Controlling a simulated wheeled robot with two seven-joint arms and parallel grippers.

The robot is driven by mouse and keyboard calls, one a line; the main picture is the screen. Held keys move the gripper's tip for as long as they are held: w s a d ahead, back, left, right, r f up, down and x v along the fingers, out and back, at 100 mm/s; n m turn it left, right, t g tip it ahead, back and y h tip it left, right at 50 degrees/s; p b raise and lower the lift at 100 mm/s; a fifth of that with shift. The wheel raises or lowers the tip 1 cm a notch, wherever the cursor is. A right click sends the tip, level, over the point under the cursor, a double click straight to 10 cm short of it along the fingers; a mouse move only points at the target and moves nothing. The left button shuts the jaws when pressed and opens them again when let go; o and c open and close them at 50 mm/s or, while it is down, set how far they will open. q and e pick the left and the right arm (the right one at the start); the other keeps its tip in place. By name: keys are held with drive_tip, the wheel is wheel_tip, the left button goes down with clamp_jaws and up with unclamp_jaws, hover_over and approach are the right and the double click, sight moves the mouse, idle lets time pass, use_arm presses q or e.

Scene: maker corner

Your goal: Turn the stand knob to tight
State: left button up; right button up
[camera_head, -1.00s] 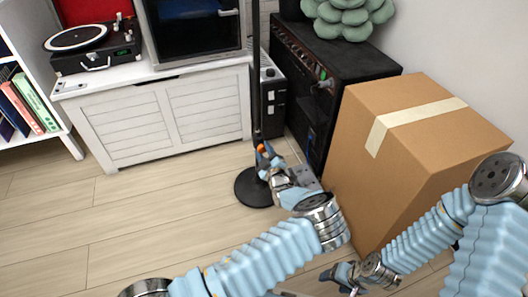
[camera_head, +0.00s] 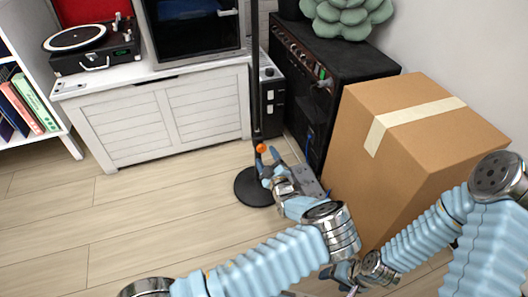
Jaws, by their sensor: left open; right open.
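The stand is a thin black pole (camera_head: 255,80) rising from a round black base (camera_head: 257,188) on the floor. An orange knob (camera_head: 261,148) sits low on the pole. My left gripper (camera_head: 263,166) is open just below and in front of the knob, with its fingers pointing up at it. A small gap seems to show between fingertips and knob; contact is hard to tell. My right gripper (camera_head: 343,278) is open and empty at the bottom, near the cardboard box, and partly hidden by my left arm.
A cardboard box (camera_head: 385,150) stands close to the right of my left gripper. A black amplifier (camera_head: 300,95) is behind it. A white cabinet (camera_head: 160,120) with a turntable (camera_head: 92,45) is at the back left. The wooden floor at left is clear.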

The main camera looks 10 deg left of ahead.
use_arm(q)
drive_tip(key=v, duration=1)
drive_tip(key=shift+p, duration=0.35)
drive_tip(key=shift+w, duration=0.1)
